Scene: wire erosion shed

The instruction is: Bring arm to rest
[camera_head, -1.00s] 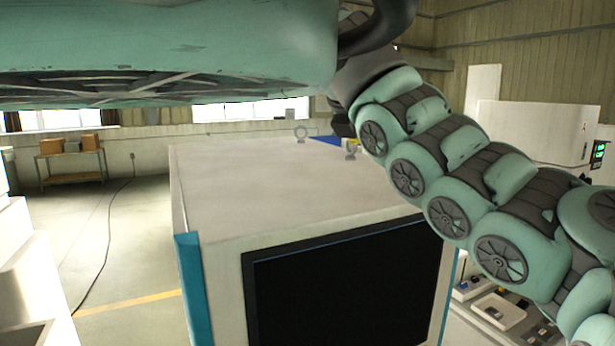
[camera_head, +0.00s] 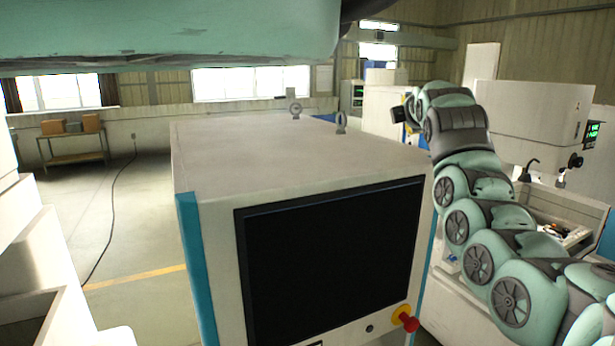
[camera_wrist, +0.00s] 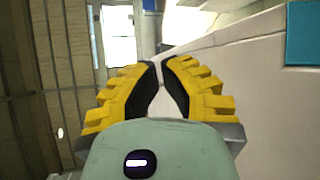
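In the camera_head view my arm reaches from the lower right up to the middle right, bent, beside the big white machine cabinet. My gripper (camera_head: 399,114) is at its far end, small and dark with a bit of yellow, above and behind the cabinet's right side. In the wrist view my gripper (camera_wrist: 160,64) shows two yellow stepped fingers with black pads. Their tips lie almost together, with only a narrow gap, and nothing is held between them.
The white cabinet (camera_head: 270,150) with a black screen (camera_head: 330,265) and a red knob (camera_head: 408,321) stands in front. Two lifting rings (camera_head: 295,110) rise from its top. A white machine (camera_head: 540,115) stands at right. Open floor (camera_head: 140,230) lies at left, with a cable.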

